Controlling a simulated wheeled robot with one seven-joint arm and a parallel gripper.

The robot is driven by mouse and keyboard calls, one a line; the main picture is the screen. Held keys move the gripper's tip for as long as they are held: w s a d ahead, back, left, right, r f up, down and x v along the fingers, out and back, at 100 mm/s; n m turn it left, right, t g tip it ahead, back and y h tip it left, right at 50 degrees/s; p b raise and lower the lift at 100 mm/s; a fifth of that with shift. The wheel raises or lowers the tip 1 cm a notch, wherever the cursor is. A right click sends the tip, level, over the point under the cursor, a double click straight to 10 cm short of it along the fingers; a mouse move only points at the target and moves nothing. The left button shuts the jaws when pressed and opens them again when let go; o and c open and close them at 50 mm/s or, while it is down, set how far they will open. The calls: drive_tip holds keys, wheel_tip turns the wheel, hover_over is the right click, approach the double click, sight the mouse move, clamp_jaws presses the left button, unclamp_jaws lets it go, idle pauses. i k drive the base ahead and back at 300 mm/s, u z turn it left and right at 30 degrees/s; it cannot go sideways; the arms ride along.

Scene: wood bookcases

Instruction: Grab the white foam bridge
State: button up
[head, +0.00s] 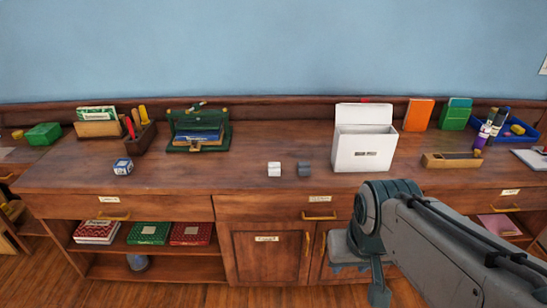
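A small white block (274,169) sits on the wooden counter, near its front edge and left of a similar grey block (303,169). It is the likeliest white foam bridge, but it is too small for me to make out a bridge shape. My arm comes in from the lower right. My gripper (365,270) hangs in front of the cabinet, below the counter edge, right of and apart from the white block. Its fingers are partly hidden by the arm, and I cannot see whether they are open or hold anything.
A white lidded box (364,148) stands right of the blocks. A wooden tray (452,161) lies farther right. A blue-and-white cube (123,166) and a green organizer (198,132) stand left. The counter (220,178) is clear around the white block's left.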

sight(275, 168)
drive_tip(key=k, duration=0.45)
drive_tip(key=u, duration=1)
drive_tip(key=i, duration=1.85)
drive_tip(key=z, duration=0.75)
drive_tip(key=i, duration=0.2)
drive_tip(key=z, duration=0.3)
